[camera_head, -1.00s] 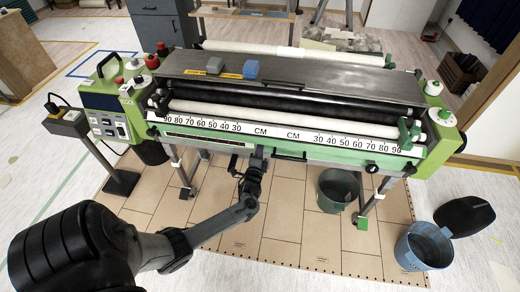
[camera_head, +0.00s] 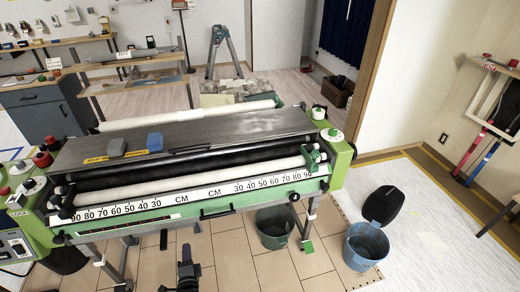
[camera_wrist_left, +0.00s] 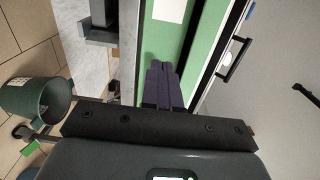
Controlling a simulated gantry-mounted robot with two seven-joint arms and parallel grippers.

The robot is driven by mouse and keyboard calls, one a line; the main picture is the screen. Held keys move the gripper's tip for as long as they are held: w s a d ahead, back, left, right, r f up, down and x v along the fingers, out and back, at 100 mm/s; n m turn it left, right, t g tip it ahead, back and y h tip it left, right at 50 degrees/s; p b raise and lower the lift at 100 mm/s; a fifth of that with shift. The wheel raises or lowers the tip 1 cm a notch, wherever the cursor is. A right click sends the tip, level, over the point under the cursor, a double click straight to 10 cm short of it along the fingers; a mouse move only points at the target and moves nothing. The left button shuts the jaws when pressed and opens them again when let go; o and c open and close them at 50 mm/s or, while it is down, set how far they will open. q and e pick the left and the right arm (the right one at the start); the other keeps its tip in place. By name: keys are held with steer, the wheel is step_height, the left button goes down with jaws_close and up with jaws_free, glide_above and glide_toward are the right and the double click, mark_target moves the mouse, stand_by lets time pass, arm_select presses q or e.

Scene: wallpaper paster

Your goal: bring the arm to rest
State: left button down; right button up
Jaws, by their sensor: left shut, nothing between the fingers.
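My left gripper (camera_head: 187,256) is low in the head view, in front of the pasting machine's front edge and below its ruler strip. In the left wrist view its two dark fingers (camera_wrist_left: 163,72) lie together with nothing between them. The wallpaper paster (camera_head: 190,190) is a green and white machine with long rollers and a dark metal top. Its green front panel (camera_wrist_left: 170,48) shows behind the fingers in the left wrist view; I cannot tell whether they touch it. My right gripper is in neither view.
A dark green bucket (camera_head: 273,230) stands below the machine's right end. A blue bucket (camera_head: 366,248) and a black lid-like piece (camera_head: 383,204) lie farther right on the floor.

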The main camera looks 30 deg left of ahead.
arm_select(q)
steer(key=s+d+r+n+g+h, duration=0.1)
steer(key=s+d+r+n+h, duration=0.15)
steer(key=d+h, duration=0.6)
steer(key=s+d+r+n+g+h, duration=0.1)
steer(key=s+d+r+g+h, duration=0.2)
steer(key=d, duration=1)
steer(key=s+d+r+n+g+h, duration=0.25)
steer(key=s+d+r+g, duration=0.25)
steer(key=s, duration=0.4)
step_height(320, 180, up, 30)
steer(key=p, duration=3)
steer(key=shift+w+d+n+y, duration=0.15)
steer(key=shift+w+n+y, duration=0.1)
steer(key=shift+n+y, duration=0.15)
